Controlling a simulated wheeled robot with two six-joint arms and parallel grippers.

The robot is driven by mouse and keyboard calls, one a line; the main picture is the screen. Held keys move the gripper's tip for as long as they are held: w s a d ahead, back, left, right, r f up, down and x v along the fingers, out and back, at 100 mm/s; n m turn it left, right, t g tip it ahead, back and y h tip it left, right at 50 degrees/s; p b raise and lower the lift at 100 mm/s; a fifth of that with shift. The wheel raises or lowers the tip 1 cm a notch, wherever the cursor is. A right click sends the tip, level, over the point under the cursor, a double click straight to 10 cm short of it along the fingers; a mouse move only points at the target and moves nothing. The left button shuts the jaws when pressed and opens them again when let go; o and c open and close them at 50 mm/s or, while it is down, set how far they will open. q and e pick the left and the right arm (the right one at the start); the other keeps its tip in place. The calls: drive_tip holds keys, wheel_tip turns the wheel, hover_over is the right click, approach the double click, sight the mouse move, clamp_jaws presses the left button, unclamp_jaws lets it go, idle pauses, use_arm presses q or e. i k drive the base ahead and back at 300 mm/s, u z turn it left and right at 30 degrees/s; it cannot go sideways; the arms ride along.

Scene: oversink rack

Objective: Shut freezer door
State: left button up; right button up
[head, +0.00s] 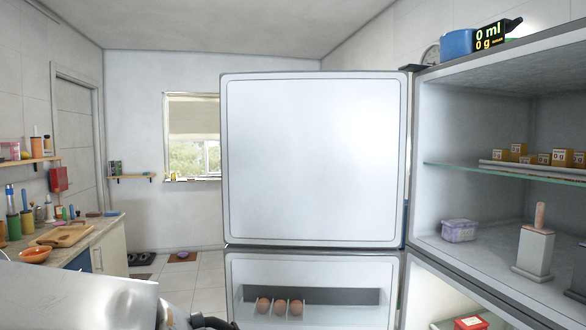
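The freezer door (312,160) stands wide open in the middle of the head view, its white inner face turned towards me. Its hinge side is at the right, beside the open freezer compartment (480,250). My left arm comes in at the bottom left, and a dark part at its end, perhaps my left gripper (213,322), shows at the bottom edge below the door. It appears apart from the freezer door; its fingers cannot be made out. My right gripper is not in view.
The lower fridge door (312,275) is also open, with eggs (280,306) in its rack. The compartment holds a glass shelf (500,172), small boxes, a purple tub (459,231) and an ice-pop mould (535,250). A cluttered counter (105,228) stands left; tiled floor lies between.

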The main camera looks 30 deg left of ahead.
sight(311, 159)
drive_tip(key=k, duration=0.8)
drive_tip(key=u, duration=1.45)
drive_tip(key=i, duration=6.4)
drive_tip(key=z, duration=4.45)
